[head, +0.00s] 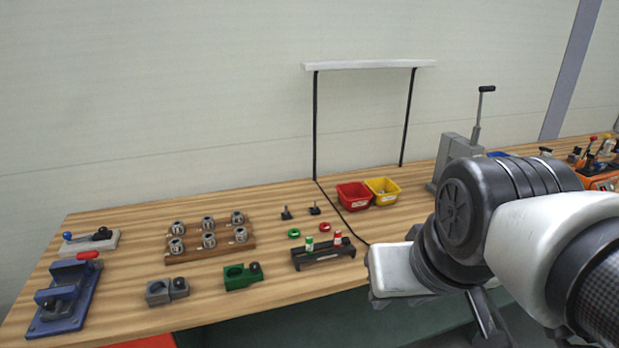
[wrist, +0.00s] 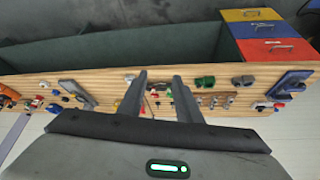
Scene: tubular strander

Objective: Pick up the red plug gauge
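The red plug gauge (head: 338,238) stands upright at the right end of a small black rack (head: 322,258) near the bench's front edge. A green plug gauge (head: 309,244) stands in the same rack to its left. In the head view my arm hangs to the right of the rack; the fingertips do not show there.
A red ring (head: 324,227) and green ring (head: 294,233) lie behind the rack. A green block (head: 242,276) is left of it. Red (head: 353,196) and yellow (head: 383,191) bins stand behind. A frame (head: 315,125) rises at the back, a lever press (head: 455,150) at right.

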